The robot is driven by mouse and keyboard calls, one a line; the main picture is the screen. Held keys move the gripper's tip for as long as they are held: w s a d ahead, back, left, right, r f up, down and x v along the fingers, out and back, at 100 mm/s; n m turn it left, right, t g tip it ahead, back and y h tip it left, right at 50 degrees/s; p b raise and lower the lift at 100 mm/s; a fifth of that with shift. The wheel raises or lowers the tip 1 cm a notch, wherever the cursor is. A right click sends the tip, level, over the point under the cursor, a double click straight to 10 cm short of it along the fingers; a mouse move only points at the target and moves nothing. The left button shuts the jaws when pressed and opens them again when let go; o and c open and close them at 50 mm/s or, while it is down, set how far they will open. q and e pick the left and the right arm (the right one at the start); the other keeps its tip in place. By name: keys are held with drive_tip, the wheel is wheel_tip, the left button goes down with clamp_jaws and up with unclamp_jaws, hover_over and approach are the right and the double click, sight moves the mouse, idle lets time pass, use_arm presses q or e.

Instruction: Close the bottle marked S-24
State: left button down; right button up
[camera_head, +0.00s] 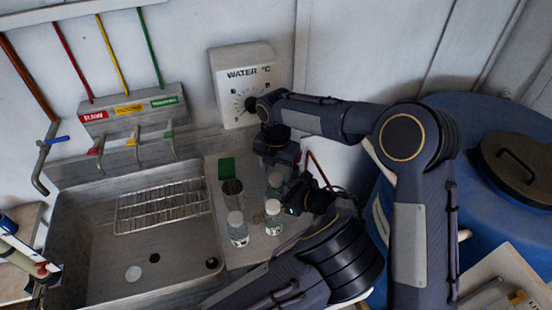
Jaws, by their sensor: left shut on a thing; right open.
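Three small clear bottles stand on the steel ledge right of the sink: a front-left bottle (237,230) and a front-right bottle (273,218), both with whitish tops, and a rear bottle (275,184). Their markings are too small to read, so I cannot tell which is S-24. My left gripper (292,202) reaches in from the lower right of the bottles. It is shut beside the rear bottle, apparently on it, though its fingers are partly hidden. My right gripper (276,166) points down from above, open, just over the rear bottle. A loose cap is not discernible.
A dark glass container (232,192) and a green block (227,168) stand left of the rear bottle. The sink (85,235) with a wire rack (162,205) lies left. A water dial box (243,75) is on the wall behind. A blue barrel (490,190) stands right.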

drive_tip(key=shift+f, duration=1)
drive_tip(key=c, duration=1)
drive_tip(key=o, duration=1.1)
drive_tip(key=shift+c, duration=0.2)
drive_tip(key=shift+r, duration=2.3)
drive_tip(key=shift+o, duration=0.3)
